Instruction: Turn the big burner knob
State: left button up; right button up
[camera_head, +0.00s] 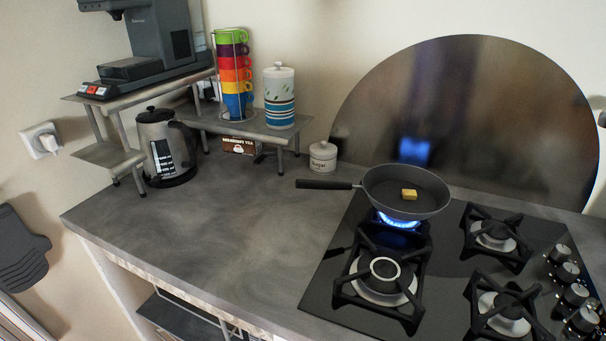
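The black gas hob (335,277) sits in the grey counter. Its knobs (570,291) stand in a group along the hob's right side, near the right edge of the view; I cannot tell which one belongs to the big burner. The back left burner (398,221) burns with a blue flame under a black frying pan (436,205) holding a yellow piece (409,194) that looks like butter. The front left burner (383,281) is large with a pale ring and shows no flame. Neither of my grippers shows in the view.
The counter (240,230) left of the hob is clear. The pan's handle (325,184) reaches left over it. A kettle (166,146), a sugar jar (323,157) and a metal shelf (205,124) with stacked cups (234,72) stand at the back. A round splash plate (480,110) stands behind the hob.

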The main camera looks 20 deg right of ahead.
aim_at(567, 271)
jog(key=z, duration=1.25)
